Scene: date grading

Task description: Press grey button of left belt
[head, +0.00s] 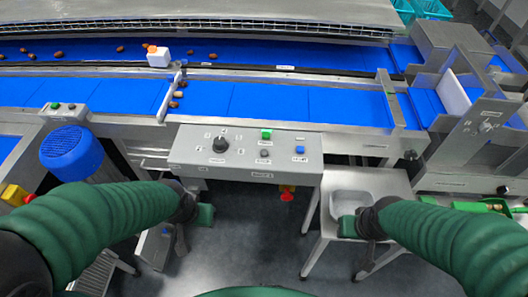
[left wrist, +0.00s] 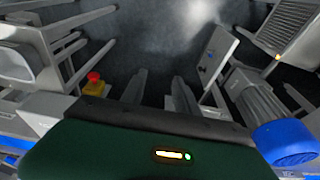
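A grey control panel (head: 184,152) stands at the front of the belts, in the middle of the head view. It carries a black knob (head: 219,145), a green button (head: 266,134), a blue button (head: 300,150) and a small grey button (head: 264,153). Its labels are too small to read. A smaller box (head: 63,113) at the left has a green button and another small dark button. My left gripper (head: 203,214) is below the panel's left end, apart from it. In the left wrist view its fingers (left wrist: 160,90) are apart and empty. My right gripper (head: 352,226) is over the small table; its fingers are unclear.
Blue belts (head: 270,103) run across, with brown dates and a white block (head: 158,56). A blue motor (head: 71,152) stands left of the panel. A red emergency button (head: 287,196) hangs below it. A white tray (head: 349,199) sits on the small table at right.

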